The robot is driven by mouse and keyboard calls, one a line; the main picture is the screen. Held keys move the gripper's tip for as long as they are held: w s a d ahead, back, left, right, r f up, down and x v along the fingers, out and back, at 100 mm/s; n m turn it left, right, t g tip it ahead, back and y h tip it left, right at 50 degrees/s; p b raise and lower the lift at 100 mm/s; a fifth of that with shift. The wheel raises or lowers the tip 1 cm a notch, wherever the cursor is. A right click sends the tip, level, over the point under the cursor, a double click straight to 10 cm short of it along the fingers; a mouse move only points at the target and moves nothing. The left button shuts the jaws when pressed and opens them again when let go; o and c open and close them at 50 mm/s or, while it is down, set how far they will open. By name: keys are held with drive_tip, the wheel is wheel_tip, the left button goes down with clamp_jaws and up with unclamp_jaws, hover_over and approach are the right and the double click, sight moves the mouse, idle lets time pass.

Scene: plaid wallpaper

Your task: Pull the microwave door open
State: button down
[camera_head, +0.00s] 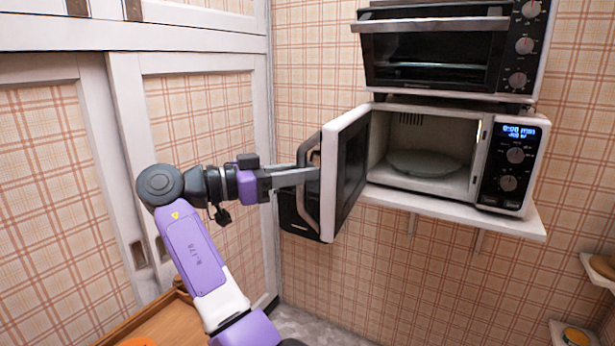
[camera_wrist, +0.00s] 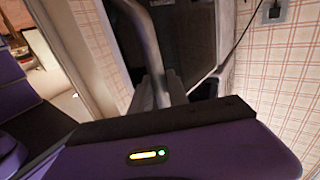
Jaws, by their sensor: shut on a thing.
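The white and black microwave (camera_head: 510,165) stands on a wall shelf. Its door (camera_head: 345,165) is swung wide open to the left, and the inside with a glass plate (camera_head: 423,162) shows. The curved grey door handle (camera_head: 303,190) is on the door's outer face. My gripper (camera_head: 312,176) is shut on the handle, coming from the left. In the wrist view the two fingers (camera_wrist: 160,92) meet at the handle bar (camera_wrist: 150,40); the exact contact is dark there.
A toaster oven (camera_head: 435,50) stands on top of the microwave. The white shelf (camera_head: 450,208) juts out below it. White sliding cabinet doors (camera_head: 125,130) rise close behind my arm at the left. A wooden surface (camera_head: 165,322) lies below. Small shelves (camera_head: 600,272) are at the lower right.

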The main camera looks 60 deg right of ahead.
drive_tip(key=shift+w+a, duration=0.1)
drive_tip(key=shift+a, duration=0.05)
drive_tip(key=c, duration=1.4)
unclamp_jaws()
drive_tip(key=shift+c, duration=0.2)
drive_tip(key=v, duration=0.7)
drive_tip(key=shift+w+a+b, duration=0.2)
drive_tip(key=shift+a+b, duration=0.1)
drive_tip(key=shift+b, duration=0.05)
